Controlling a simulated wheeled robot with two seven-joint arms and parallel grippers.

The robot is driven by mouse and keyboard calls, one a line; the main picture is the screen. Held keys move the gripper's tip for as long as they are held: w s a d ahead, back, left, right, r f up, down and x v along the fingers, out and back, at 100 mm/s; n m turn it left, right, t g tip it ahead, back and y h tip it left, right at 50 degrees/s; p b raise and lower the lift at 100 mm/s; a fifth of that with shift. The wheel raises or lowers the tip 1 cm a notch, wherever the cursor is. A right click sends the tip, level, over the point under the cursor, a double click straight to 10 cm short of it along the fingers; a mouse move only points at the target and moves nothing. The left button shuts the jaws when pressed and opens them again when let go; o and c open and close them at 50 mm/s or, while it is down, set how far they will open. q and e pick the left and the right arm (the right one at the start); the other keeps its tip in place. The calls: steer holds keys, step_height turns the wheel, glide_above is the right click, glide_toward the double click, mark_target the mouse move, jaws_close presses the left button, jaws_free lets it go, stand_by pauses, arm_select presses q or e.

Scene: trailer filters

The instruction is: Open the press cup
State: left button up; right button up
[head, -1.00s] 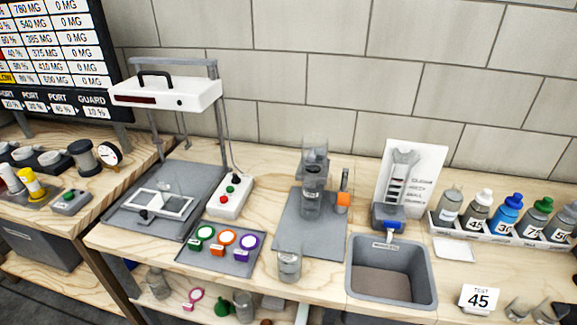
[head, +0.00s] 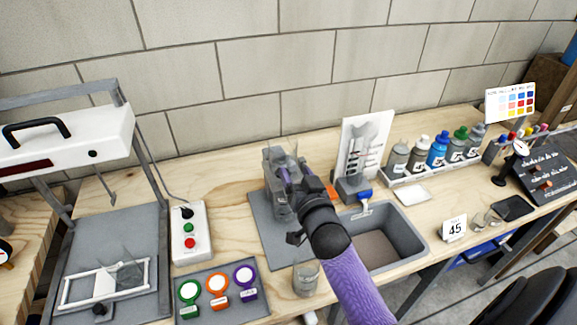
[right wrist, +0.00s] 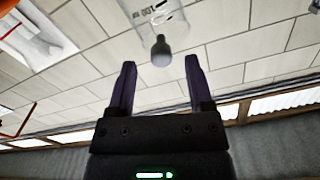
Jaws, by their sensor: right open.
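The press stands on a grey mat (head: 262,225) at the middle of the bench, with a grey upright (head: 270,165). Its clear cup is mostly hidden behind my right arm in the head view. My right gripper (head: 292,178) is at the press, its purple fingers over the cup area; contact cannot be told there. In the right wrist view the gripper (right wrist: 160,85) is open with nothing between its fingers. A clear marked vessel (right wrist: 152,14) with a grey round knob (right wrist: 160,50) shows just beyond the fingertips, apart from them. My left gripper is out of view.
A grey sink (head: 405,240) is right of the press, with a white chart board (head: 365,150) behind. A clear jar (head: 306,278) stands in front. Colored pots (head: 217,284) and a button box (head: 190,232) are to the left. Bottles (head: 438,150) line the back right.

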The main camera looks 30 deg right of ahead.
mark_target(293, 169)
steer(key=shift+x, duration=1.7)
steer(key=shift+a, duration=0.1)
jaws_close()
